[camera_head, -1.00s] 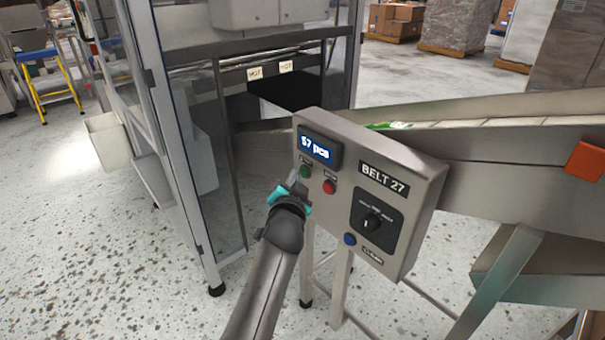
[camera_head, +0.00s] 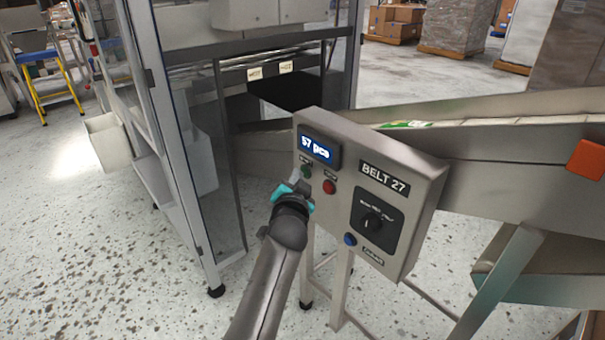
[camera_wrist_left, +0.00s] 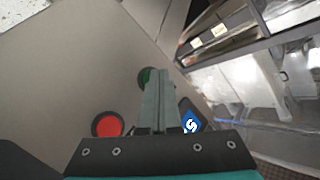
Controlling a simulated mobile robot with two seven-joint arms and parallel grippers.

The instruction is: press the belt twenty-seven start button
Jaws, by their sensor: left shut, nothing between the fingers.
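The grey control box labelled BELT 27 (camera_head: 409,236) carries a blue display reading 57 pcs (camera_head: 317,148). Below the display are a green button (camera_head: 306,171) and a red button (camera_head: 329,187). My left gripper (camera_head: 296,178) is shut and empty, its tips at the green button. In the left wrist view my shut fingers (camera_wrist_left: 154,85) partly cover the green button (camera_wrist_left: 144,75); the red button (camera_wrist_left: 107,124) lies to their left. I cannot tell whether the tips touch the green button. My right gripper is not in view.
The box also has a black rotary knob (camera_head: 371,221) and a blue button (camera_head: 350,239). A conveyor (camera_head: 510,145) with an orange piece (camera_head: 587,160) runs off to the right. A framed machine (camera_head: 185,165) stands at the left behind my arm. Speckled floor is clear at the lower left.

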